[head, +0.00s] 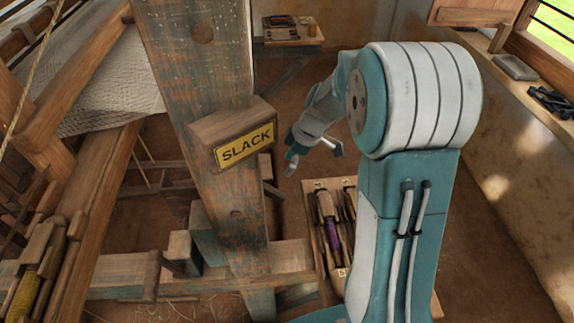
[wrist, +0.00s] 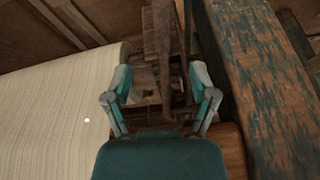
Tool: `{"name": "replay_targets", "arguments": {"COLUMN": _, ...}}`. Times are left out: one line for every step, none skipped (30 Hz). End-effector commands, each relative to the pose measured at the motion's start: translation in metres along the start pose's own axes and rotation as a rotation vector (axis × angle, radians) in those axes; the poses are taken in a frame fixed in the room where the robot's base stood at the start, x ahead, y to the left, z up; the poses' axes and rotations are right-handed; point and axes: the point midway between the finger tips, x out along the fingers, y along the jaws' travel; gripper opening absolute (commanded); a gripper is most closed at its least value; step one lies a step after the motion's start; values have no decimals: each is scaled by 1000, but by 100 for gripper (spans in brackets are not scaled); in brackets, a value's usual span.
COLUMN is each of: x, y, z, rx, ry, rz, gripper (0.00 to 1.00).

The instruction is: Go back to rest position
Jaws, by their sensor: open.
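My gripper (head: 311,158) hangs in mid-air in the head view, just right of the wooden loom post (head: 215,120). A wooden block with a yellow SLACK label (head: 245,146) is fixed on that post, to the left of my gripper. In the wrist view my gripper (wrist: 160,84) has its two teal and grey fingers spread apart, with nothing seen held between them. Beyond the fingers, brown wooden loom parts (wrist: 165,50) show, and they look apart from the fingertips. Pale woven cloth (wrist: 50,110) lies at the left of the wrist view.
A wooden tray (head: 312,186) with several shuttles, one wound with purple yarn (head: 332,232), lies below my gripper. A small table (head: 290,42) stands at the back. A ledge (head: 535,130) runs along the right wall.

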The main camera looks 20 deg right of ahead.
Motion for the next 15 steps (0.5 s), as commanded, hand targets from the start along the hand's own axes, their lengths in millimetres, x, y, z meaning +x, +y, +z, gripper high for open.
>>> {"name": "replay_targets", "arguments": {"x": 0, "y": 0, "z": 0, "rx": 0, "ry": 0, "rz": 0, "gripper": 74}}
{"name": "replay_targets", "arguments": {"x": 0, "y": 0, "z": 0, "rx": 0, "ry": 0, "rz": 0, "gripper": 74}}
{"name": "replay_targets", "arguments": {"x": 0, "y": 0, "z": 0, "rx": 0, "ry": 0, "rz": 0, "gripper": 74}}
{"name": "replay_targets", "arguments": {"x": 0, "y": 0, "z": 0, "rx": 0, "ry": 0, "rz": 0, "gripper": 74}}
{"name": "replay_targets", "arguments": {"x": 0, "y": 0, "z": 0, "rx": 0, "ry": 0, "rz": 0, "gripper": 74}}
{"name": "replay_targets", "arguments": {"x": 0, "y": 0, "z": 0, "rx": 0, "ry": 0, "rz": 0, "gripper": 74}}
{"name": "replay_targets", "arguments": {"x": 0, "y": 0, "z": 0, "rx": 0, "ry": 0, "rz": 0, "gripper": 74}}
{"name": "replay_targets", "arguments": {"x": 0, "y": 0, "z": 0, "rx": 0, "ry": 0, "rz": 0, "gripper": 74}}
{"name": "replay_targets", "arguments": {"x": -1, "y": -1, "z": -1, "rx": 3, "ry": -1, "rz": 1, "gripper": 74}}
{"name": "replay_targets", "arguments": {"x": -2, "y": -2, "z": -1, "rx": 6, "ry": -2, "rz": 4, "gripper": 74}}
{"name": "replay_targets", "arguments": {"x": -4, "y": -4, "z": -2, "rx": 12, "ry": -5, "rz": 7, "gripper": 74}}
{"name": "replay_targets", "arguments": {"x": -9, "y": -7, "z": -4, "rx": 26, "ry": -9, "rz": 14, "gripper": 74}}
{"name": "replay_targets", "arguments": {"x": -13, "y": -10, "z": -6, "rx": 40, "ry": -13, "rz": 21, "gripper": 74}}
{"name": "replay_targets", "arguments": {"x": -18, "y": -14, "z": -8, "rx": 56, "ry": -18, "rz": 29, "gripper": 74}}
{"name": "replay_targets", "arguments": {"x": -24, "y": -19, "z": -10, "rx": 82, "ry": -26, "rz": 40, "gripper": 74}}
